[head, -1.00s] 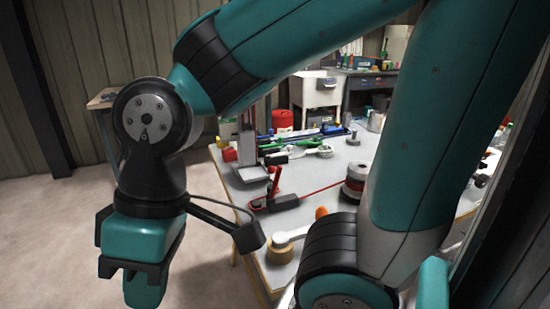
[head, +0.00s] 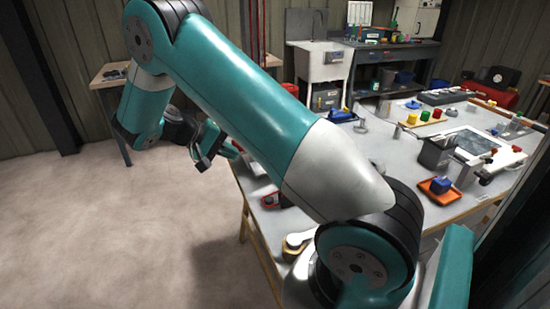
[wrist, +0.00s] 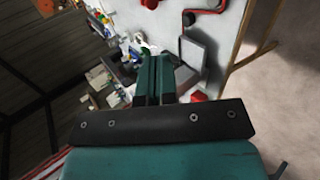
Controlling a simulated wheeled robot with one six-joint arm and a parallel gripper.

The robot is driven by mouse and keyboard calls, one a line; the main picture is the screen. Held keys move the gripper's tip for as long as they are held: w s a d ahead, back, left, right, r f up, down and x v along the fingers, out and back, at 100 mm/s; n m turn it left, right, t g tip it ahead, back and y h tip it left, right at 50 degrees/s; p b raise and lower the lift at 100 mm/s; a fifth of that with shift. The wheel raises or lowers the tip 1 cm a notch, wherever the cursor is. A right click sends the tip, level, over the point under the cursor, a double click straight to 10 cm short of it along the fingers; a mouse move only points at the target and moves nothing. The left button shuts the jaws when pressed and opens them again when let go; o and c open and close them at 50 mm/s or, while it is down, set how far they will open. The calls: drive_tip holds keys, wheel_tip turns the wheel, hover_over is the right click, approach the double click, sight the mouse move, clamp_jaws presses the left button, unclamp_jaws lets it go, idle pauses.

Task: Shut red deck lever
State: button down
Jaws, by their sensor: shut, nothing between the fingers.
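The red lever with its dark base shows only in part in the head view (head: 269,200), at the table's near left edge; my arm hides the rest. In the wrist view a red bent bar (wrist: 207,5), which looks like this lever, is cut by the top edge, with a dark round end below it. My gripper (head: 232,148) is in the air by the table's left side in the head view, partly behind my arm. In the wrist view its teal fingers (wrist: 156,65) are together and empty, apart from the red bar.
The grey table (head: 385,145) holds an orange tray (head: 440,190) with a blue piece, coloured knobs (head: 425,116) and a framed panel at right. A sink (head: 318,60) and workbench (head: 395,52) stand behind. Open floor (head: 130,220) lies at left.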

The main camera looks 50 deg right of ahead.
drive_tip(key=r+p+x, duration=0.1)
drive_tip(key=p+x, duration=0.2)
drive_tip(key=x, duration=1.1)
drive_tip(key=shift+s+d+f+m+g, duration=0.3)
drive_tip(key=shift+s+d+g, duration=0.15)
drive_tip(key=shift+s, duration=0.15)
drive_tip(key=shift+d+r+p, duration=0.15)
drive_tip(key=shift+p, duration=0.15)
drive_tip(key=shift+s+d+r+t+y+p, duration=0.1)
drive_tip(key=shift+s+d+t+y+p, duration=0.15)
drive_tip(key=shift+d+t+y, duration=0.2)
drive_tip(key=shift+s+d+r+t+y+p, duration=0.2)
drive_tip(key=shift+s+d+y, duration=0.2)
drive_tip(key=shift+d, duration=0.15)
drive_tip(key=shift+s+d+f+t+y+b, duration=0.65)
drive_tip(key=shift+s+d+f+t+y, duration=0.5)
drive_tip(key=shift+d+y, duration=0.45)
drive_tip(key=shift+s+d+f+t+y+b, duration=0.7)
drive_tip(key=shift+d+f+t+y, duration=0.2)
drive_tip(key=shift+d+f+y, duration=0.55)
drive_tip(key=shift+s+d+f+t+y+b, duration=0.6)
drive_tip(key=shift+s+d+f+t+y, duration=0.5)
drive_tip(key=shift+d+y, duration=0.65)
drive_tip(key=shift+a, duration=0.1)
drive_tip(key=shift+a+f, duration=0.1)
